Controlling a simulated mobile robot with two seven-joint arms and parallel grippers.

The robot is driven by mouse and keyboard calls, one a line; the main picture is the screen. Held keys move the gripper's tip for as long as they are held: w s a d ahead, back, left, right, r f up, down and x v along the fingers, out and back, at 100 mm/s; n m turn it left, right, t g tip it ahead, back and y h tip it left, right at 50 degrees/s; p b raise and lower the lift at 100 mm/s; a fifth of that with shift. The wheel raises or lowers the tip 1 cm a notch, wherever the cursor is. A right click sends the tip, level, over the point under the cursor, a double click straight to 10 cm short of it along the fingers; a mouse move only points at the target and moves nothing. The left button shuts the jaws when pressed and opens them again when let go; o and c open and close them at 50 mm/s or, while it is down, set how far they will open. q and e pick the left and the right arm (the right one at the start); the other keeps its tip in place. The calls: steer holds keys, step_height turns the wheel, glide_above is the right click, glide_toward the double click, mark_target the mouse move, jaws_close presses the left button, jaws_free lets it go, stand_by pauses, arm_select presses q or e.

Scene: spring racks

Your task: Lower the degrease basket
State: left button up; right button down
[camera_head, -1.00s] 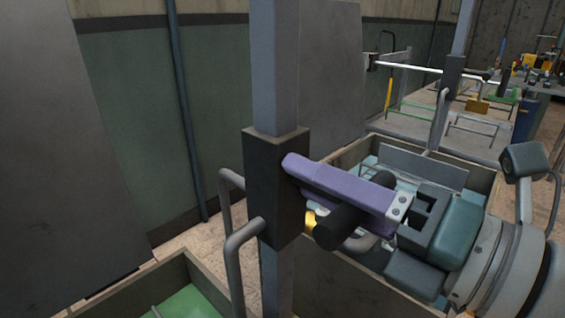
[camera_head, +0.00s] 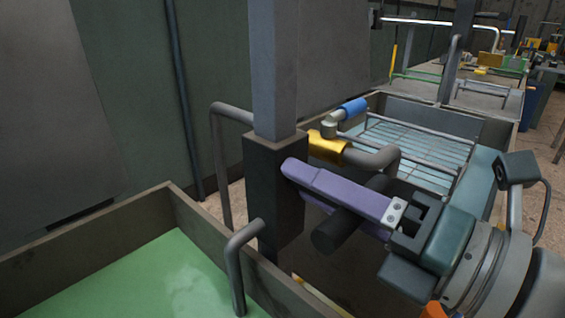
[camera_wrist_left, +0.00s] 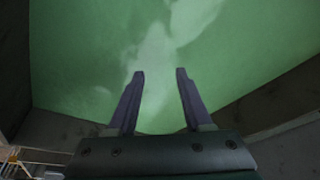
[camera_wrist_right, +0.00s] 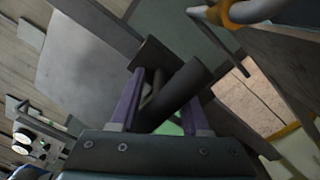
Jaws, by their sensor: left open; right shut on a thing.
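My right gripper (camera_head: 300,180) is shut on a dark round bar handle (camera_head: 338,228) beside the dark sliding block (camera_head: 270,205) on the upright post (camera_head: 274,65). The right wrist view also shows the handle (camera_wrist_right: 180,92) between the fingers. Bent grey rods (camera_head: 240,262) come off the block, and the front one reaches down over the green tank. A wire-grid basket (camera_head: 425,150) shows in the pale blue tank behind; I cannot tell which basket this post carries. My left gripper (camera_wrist_left: 160,75) is open and empty over green liquid (camera_wrist_left: 90,55); it is out of the head view.
The green tank (camera_head: 90,238) fills the lower left, close to the post. A yellow pipe fitting (camera_head: 326,147) with a blue-handled valve (camera_head: 352,108) stands behind the block. Further posts, rails and tables line the back right.

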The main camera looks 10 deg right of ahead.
steer(key=shift+d+f, duration=0.1)
steer(key=shift+f, duration=0.35)
steer(key=c, duration=0.6)
jaws_free()
steer(key=shift+o, duration=0.2)
steer(key=shift+r, duration=0.1)
steer(key=b+v, duration=0.1)
steer(key=v, duration=0.8)
steer(key=shift+r, duration=0.1)
steer(key=shift+s+d+r, duration=0.1)
steer(key=shift+s+d, duration=0.15)
steer(key=shift+s, duration=0.15)
